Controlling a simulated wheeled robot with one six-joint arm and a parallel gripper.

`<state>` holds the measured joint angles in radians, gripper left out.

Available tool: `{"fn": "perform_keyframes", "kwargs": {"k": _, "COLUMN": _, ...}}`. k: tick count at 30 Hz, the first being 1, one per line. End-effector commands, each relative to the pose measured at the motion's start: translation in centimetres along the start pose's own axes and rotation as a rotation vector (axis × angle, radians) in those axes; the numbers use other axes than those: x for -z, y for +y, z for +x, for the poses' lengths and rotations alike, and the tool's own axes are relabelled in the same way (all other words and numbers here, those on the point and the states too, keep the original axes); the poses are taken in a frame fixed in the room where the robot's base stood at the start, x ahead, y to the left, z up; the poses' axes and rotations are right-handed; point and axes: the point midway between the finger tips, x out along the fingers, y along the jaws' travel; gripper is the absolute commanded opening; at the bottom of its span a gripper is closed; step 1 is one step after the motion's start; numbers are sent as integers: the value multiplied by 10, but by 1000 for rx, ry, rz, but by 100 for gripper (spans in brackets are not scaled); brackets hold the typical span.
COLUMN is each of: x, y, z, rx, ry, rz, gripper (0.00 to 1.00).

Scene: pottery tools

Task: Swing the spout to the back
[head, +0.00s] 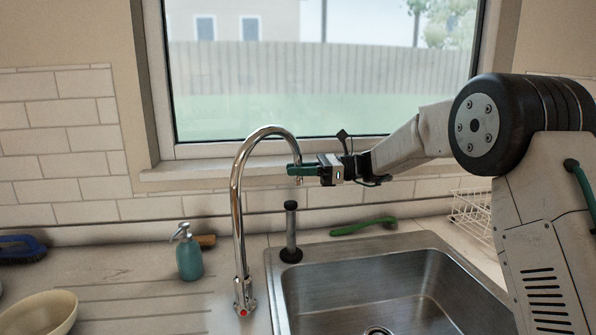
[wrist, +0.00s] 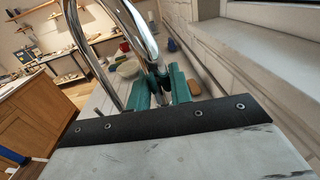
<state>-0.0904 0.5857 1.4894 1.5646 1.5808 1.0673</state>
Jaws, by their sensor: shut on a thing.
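The chrome spout (head: 238,190) rises from the tap base (head: 243,290) at the left of the sink and arches over to the right. Its downturned end is at my gripper (head: 301,170), which reaches in from the right in front of the window. In the wrist view, the spout's tube (wrist: 76,40) curves up on the left. Its end stands between the two green fingers of my gripper (wrist: 160,90), which are shut on it. The fingers partly hide the spout's tip.
A steel sink (head: 425,245) lies below. A grey and black upright tool (head: 291,230) stands on its back rim, near a green brush (head: 363,226). A teal soap bottle (head: 189,255) stands left of the tap. A wire rack (head: 472,212) is at right. The window sill (head: 215,168) runs behind.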

Motion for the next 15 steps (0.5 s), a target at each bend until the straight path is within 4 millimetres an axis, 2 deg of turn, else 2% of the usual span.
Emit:
{"fn": "perform_keyframes", "kwargs": {"k": 6, "x": -1, "y": -1, "z": -1, "rx": 3, "ry": -1, "rz": -2, "gripper": 0}}
{"fn": "perform_keyframes", "kwargs": {"k": 7, "x": -1, "y": 0, "z": -1, "rx": 3, "ry": -1, "rz": -2, "gripper": 29}}
{"fn": "perform_keyframes", "kwargs": {"k": 8, "x": -1, "y": 0, "z": -1, "rx": 3, "ry": -1, "rz": -2, "gripper": 37}}
{"fn": "perform_keyframes", "kwargs": {"k": 9, "x": -1, "y": 0, "z": -1, "rx": 3, "ry": -1, "rz": -2, "gripper": 40}}
{"fn": "perform_keyframes", "kwargs": {"k": 15, "x": -1, "y": 0, "z": -2, "rx": 4, "ry": -1, "rz": -1, "gripper": 40}}
